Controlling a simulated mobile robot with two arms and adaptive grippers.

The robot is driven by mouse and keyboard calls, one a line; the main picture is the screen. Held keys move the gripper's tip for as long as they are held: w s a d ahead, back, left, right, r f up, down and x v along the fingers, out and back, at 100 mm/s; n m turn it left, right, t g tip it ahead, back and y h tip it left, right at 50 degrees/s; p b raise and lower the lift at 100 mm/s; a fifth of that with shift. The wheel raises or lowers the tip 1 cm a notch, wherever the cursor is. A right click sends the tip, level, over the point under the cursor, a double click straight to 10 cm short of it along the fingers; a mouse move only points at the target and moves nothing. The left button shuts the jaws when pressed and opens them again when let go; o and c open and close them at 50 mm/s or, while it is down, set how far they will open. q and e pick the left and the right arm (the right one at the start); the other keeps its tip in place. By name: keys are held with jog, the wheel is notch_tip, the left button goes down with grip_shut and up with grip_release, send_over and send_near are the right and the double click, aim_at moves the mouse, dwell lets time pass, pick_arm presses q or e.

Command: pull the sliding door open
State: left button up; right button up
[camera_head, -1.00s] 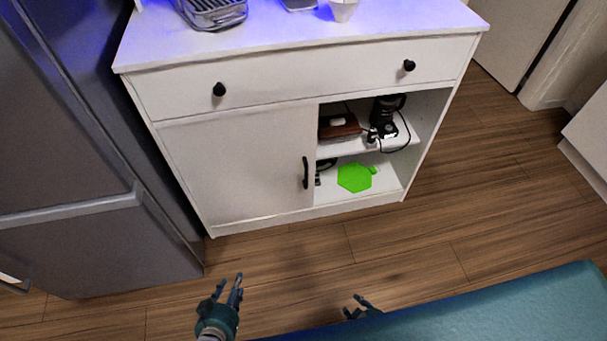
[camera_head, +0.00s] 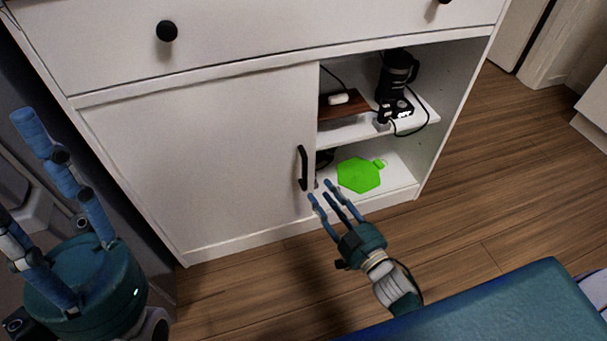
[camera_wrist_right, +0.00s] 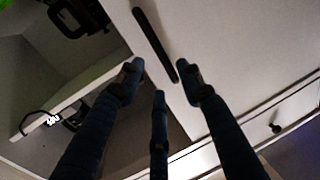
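The white sliding door (camera_head: 205,160) covers the left half of the cabinet front. Its black vertical handle (camera_head: 303,168) is near the door's right edge; the handle also shows in the right wrist view (camera_wrist_right: 154,43). My right gripper (camera_head: 332,194) is open and empty, fingers spread, just below and right of the handle. In the wrist view its fingertips are close to the handle, with no clear contact. My left gripper (camera_head: 28,170) is at the left edge, fingers spread and empty, away from the handle.
The cabinet's right half is open, with a black coffee maker (camera_head: 394,80) and a brown box (camera_head: 342,105) on the shelf (camera_head: 350,133). A green hexagonal item (camera_head: 358,175) lies below. The drawer (camera_head: 260,35) has black knobs. Wooden floor (camera_head: 480,175) is clear at right.

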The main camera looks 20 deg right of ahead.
aim_at(306, 172)
jog(key=b+x, duration=0.2)
jog(key=x, duration=0.7)
jog(key=shift+w+a+b, duration=0.1)
jog(key=shift+w+b, duration=0.25)
jog(key=shift+b, duration=0.05)
grip_shut()
